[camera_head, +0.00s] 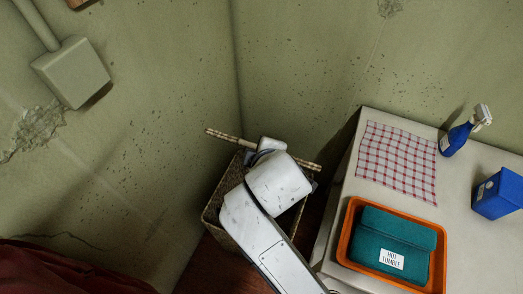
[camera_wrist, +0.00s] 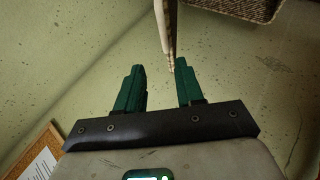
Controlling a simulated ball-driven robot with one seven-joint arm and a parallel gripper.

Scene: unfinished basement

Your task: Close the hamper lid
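The hamper (camera_head: 217,203) is a woven wicker basket in the corner, partly hidden by my arm. Its lid (camera_head: 223,136) shows as a thin pale strip, edge-on and raised above the basket, so the hamper is open. My arm crosses in front of the lid's middle and my fingers are hidden there. In the wrist view my gripper (camera_wrist: 159,66) has two green fingers standing apart. The lid (camera_wrist: 166,25) appears there as a narrow strip ending between the fingertips, closer to the right one. I cannot tell whether they touch. The hamper's woven side (camera_wrist: 235,8) shows at the top right.
A white-topped surface (camera_head: 345,205) to the right holds an orange tray (camera_head: 343,247) with a teal folded cloth, a checked cloth (camera_head: 398,160), a spray bottle (camera_head: 456,138) and a blue box (camera_head: 497,194). Walls close in behind. Red fabric (camera_head: 55,272) lies lower left.

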